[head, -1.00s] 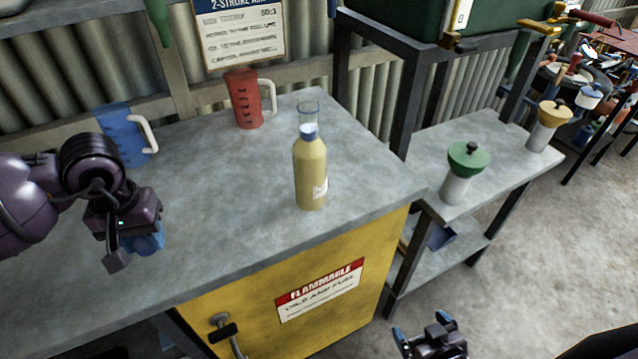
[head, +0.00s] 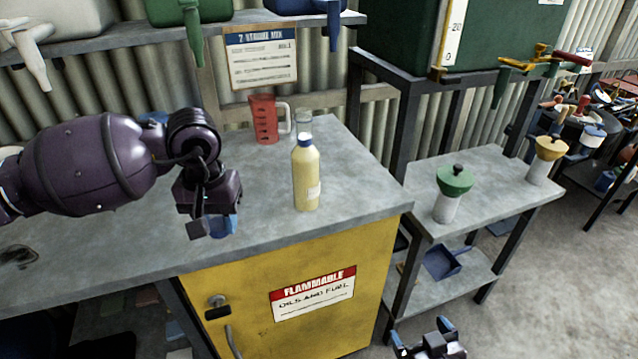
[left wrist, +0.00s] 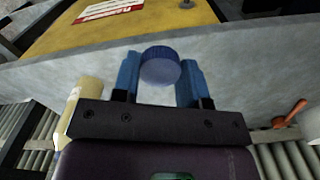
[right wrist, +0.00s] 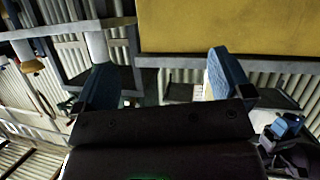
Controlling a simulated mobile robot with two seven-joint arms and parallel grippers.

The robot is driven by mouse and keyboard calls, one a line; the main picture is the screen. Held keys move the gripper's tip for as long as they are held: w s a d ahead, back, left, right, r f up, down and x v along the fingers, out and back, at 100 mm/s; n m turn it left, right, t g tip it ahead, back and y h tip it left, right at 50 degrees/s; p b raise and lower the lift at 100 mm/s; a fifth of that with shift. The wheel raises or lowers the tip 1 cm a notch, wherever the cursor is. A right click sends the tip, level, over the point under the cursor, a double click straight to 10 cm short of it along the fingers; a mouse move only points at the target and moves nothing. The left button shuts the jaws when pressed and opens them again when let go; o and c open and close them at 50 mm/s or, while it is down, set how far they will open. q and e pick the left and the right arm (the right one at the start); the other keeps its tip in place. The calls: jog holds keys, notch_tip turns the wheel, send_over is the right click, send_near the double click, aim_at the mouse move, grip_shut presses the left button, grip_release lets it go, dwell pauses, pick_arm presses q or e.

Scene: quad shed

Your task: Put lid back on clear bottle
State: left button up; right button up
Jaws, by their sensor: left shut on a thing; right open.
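My left gripper (head: 216,222) is shut on a round blue lid (left wrist: 160,68), held between its blue fingertips above the bench and left of the bottles. A pale yellow bottle (head: 306,180) with a blue top stands upright on the bench; its side also shows in the left wrist view (left wrist: 82,105). A clear, see-through bottle (head: 304,119) shows just behind it; its lower part is hidden by the yellow bottle. My right gripper (head: 430,343) is open and empty, low in front of the lower shelf unit; its spread fingers show in the right wrist view (right wrist: 160,82).
The grey bench top (head: 255,215) is clear in front of the bottles. A red jug (head: 264,120) stands behind them near the wall. A yellow flammables cabinet (head: 250,325) is under the bench. Green-topped (head: 454,180) and yellow-topped (head: 551,148) containers stand on the lower table at right.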

jog(key=w+a+r+n+t+y, duration=0.1)
jog(key=w+a+r+n+y, duration=0.1)
jog(key=w+a+r+n, duration=0.55)
pick_arm(q)
jog(key=w+d+r+n, duration=0.7)
jog(key=w+r+n, duration=0.2)
jog(key=r+n, duration=0.1)
jog(key=w+d+r+n, duration=0.8)
jog(key=w+r+n, duration=0.2)
jog(key=n, duration=0.2)
jog(key=shift+d+r, duration=0.2)
jog(key=shift+r, duration=0.1)
pick_arm(e)
jog(key=n+t+h, duration=0.3)
jog(key=n+h, duration=0.4)
jog(key=n, duration=1.6)
send_near(305, 160)
jog(key=shift+w+a+f, duration=0.1)
jog(key=shift+w+f, duration=0.2)
jog(key=shift+f, duration=0.3)
jog(key=shift+w+a+f, duration=0.15)
jog(key=shift+w+f, duration=0.15)
jog(key=shift+f, duration=0.3)
jog(key=shift+w, duration=0.1)
